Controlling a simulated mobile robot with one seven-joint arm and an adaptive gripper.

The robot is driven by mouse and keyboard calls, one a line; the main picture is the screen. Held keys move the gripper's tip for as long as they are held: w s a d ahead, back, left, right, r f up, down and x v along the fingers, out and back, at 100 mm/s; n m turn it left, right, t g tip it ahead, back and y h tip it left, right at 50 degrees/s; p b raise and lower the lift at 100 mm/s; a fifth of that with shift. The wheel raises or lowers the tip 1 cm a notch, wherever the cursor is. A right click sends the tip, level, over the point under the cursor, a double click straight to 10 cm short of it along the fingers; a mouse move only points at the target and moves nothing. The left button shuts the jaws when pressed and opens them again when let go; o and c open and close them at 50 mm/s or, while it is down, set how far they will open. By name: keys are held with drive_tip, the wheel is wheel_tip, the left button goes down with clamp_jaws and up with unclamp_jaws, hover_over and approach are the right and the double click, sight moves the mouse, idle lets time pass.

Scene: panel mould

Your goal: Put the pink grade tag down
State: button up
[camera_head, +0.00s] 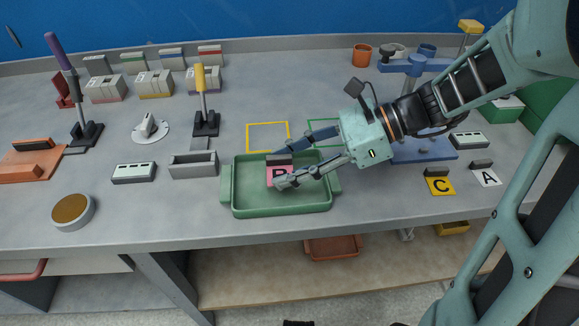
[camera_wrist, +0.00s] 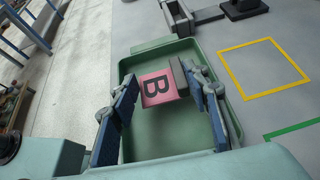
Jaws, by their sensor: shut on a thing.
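The pink grade tag (camera_head: 272,177) is marked with a black B and has a dark grey block along one edge. It shows in the wrist view (camera_wrist: 153,88) between my two fingers, over the green tray (camera_head: 281,209). The tray's rim also shows in the wrist view (camera_wrist: 158,43). My gripper (camera_head: 281,167) is shut on the tag, with its fingers reaching over the tray from the right. In the head view one finger hides part of the tag. I cannot tell whether the tag touches the tray floor.
A yellow outlined square (camera_head: 268,137) and a green outline lie behind the tray. A grey open box (camera_head: 194,165) stands to its left. A yellow C tag (camera_head: 439,186) and a white A tag (camera_head: 486,178) lie to the right. The table's front edge is close to the tray.

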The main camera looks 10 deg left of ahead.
drive_tip(key=shift+a+f+b, duration=0.1)
drive_tip(key=shift+f+b, duration=0.5)
drive_tip(key=shift+f, duration=1.05)
drive_tip(key=shift+f, duration=0.2)
drive_tip(key=o, duration=1)
drive_tip(key=shift+c, duration=0.2)
drive_tip(key=shift+r, duration=0.1)
drive_tip(key=shift+r, duration=0.15)
drive_tip(key=shift+w+d+r, duration=0.15)
drive_tip(key=shift+d+r, duration=0.05)
drive_tip(key=shift+d, duration=0.1)
drive_tip(key=p+v, duration=0.3)
drive_tip(key=v, duration=0.8)
drive_tip(key=shift+d, duration=0.1)
